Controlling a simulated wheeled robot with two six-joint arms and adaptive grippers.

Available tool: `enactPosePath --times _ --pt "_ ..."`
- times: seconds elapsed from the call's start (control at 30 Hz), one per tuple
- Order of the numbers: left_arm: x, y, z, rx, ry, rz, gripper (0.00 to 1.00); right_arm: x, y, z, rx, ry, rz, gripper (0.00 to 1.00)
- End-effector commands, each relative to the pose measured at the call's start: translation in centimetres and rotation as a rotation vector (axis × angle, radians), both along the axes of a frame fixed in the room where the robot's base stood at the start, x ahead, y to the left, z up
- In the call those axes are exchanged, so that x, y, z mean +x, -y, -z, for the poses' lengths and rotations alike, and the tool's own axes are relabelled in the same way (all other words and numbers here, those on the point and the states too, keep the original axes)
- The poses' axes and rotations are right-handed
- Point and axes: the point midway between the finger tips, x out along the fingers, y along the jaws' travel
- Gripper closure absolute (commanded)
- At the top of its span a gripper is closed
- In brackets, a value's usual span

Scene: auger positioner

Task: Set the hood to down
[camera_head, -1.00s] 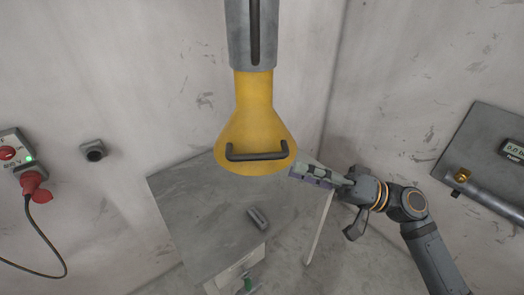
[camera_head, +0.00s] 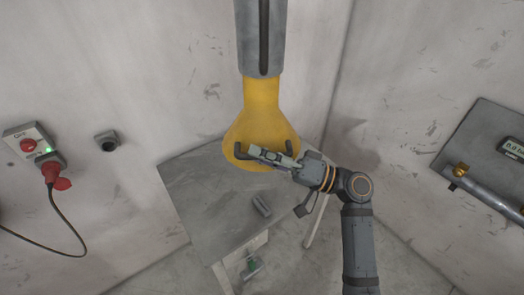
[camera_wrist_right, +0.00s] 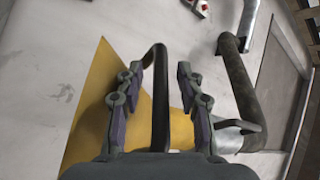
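The yellow hood (camera_head: 262,115) hangs from a grey vertical tube (camera_head: 261,40) in the head view. Its dark bar handle (camera_head: 240,153) crosses the front near the lower rim, partly covered by my right gripper (camera_head: 258,153). In the right wrist view, the handle (camera_wrist_right: 160,110) runs between the two fingers of my right gripper (camera_wrist_right: 160,78). The fingers are open, with gaps visible on both sides of the bar. The hood (camera_wrist_right: 90,100) shows behind the fingers. My left gripper is in no view.
A grey table (camera_head: 205,190) with a small dark object (camera_head: 261,205) on it stands below the hood. A wall socket with a red plug (camera_head: 54,174) is at the left. A grey panel with a pipe (camera_head: 490,190) is on the right wall.

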Motion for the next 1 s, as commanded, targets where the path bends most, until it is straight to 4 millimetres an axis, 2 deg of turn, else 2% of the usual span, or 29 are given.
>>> enactPosePath --times 0.17,0.47,0.87,1.0 --pt "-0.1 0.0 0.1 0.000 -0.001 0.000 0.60 0.0 0.0 0.1 0.000 0.000 0.000 0.63" --pt "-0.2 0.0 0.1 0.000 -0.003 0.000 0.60 0.0 0.0 0.1 0.000 0.000 0.000 1.00" --pt "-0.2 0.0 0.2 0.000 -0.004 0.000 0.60 0.0 0.0 0.2 0.000 0.000 0.000 1.00" --pt "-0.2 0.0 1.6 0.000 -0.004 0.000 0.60 0.0 0.0 1.4 0.000 0.000 0.000 1.00"
